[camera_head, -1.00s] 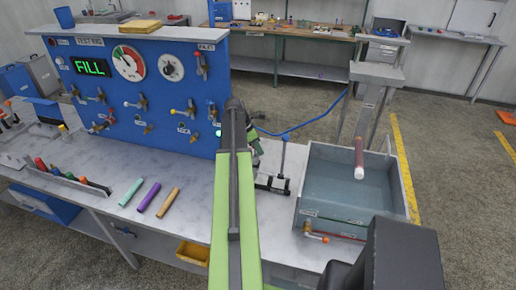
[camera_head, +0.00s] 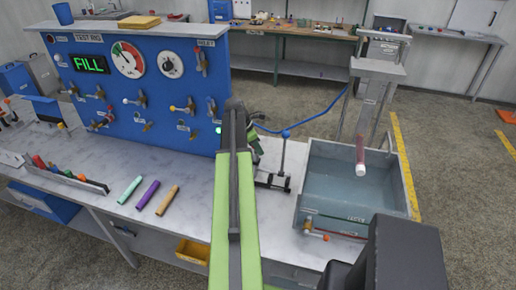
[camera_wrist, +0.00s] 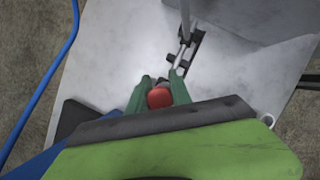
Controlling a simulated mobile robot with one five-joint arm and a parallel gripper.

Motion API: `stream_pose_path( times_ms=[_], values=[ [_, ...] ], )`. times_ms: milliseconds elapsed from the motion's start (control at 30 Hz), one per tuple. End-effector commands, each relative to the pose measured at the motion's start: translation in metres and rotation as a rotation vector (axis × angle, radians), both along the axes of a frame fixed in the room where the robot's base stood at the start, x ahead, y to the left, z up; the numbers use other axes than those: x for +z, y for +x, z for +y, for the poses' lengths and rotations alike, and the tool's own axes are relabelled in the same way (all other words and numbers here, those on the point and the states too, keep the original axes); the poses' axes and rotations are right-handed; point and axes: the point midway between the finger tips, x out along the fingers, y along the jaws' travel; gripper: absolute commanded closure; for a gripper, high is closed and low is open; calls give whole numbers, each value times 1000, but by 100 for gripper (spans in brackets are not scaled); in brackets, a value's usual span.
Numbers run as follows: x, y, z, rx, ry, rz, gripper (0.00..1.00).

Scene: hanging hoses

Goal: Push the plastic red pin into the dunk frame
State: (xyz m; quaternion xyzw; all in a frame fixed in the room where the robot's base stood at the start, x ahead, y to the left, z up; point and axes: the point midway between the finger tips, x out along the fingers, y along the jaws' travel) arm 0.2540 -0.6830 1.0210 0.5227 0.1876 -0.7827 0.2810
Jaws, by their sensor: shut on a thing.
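My gripper (camera_wrist: 160,98) shows in the wrist view with green fingers closed around a small red thing (camera_wrist: 160,97), probably the red pin. Only its rounded red end shows; the rest is hidden. In the head view my arm covers most of the gripper, which is at the bench's back edge beside the blue panel. A grey upright frame (camera_head: 368,85) stands behind the water tank (camera_head: 312,190), with a red hose (camera_head: 360,148) with a white end hanging over the water. I cannot tell for sure that this is the dunk frame, and no pin seat is visible.
A black clamp fixture (camera_head: 272,183) with a blue-knobbed lever (camera_head: 284,150) stands between my arm and the tank; it also shows in the wrist view (camera_wrist: 184,50). The blue test panel (camera_head: 165,115) rises at left. A blue hose (camera_head: 300,127) runs behind.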

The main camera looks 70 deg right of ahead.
Motion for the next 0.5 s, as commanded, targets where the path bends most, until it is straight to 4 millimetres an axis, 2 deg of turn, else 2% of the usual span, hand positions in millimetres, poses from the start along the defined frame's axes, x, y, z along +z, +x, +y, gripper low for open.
stream_pose_path(
  times_ms=[200,233,400,500],
  values=[
    [-7,0,0,0,0,0,100],
    [-5,0,0,0,0,0,71],
    [-5,0,0,0,0,0,49],
    [-5,0,0,0,0,0,49]
  ],
)
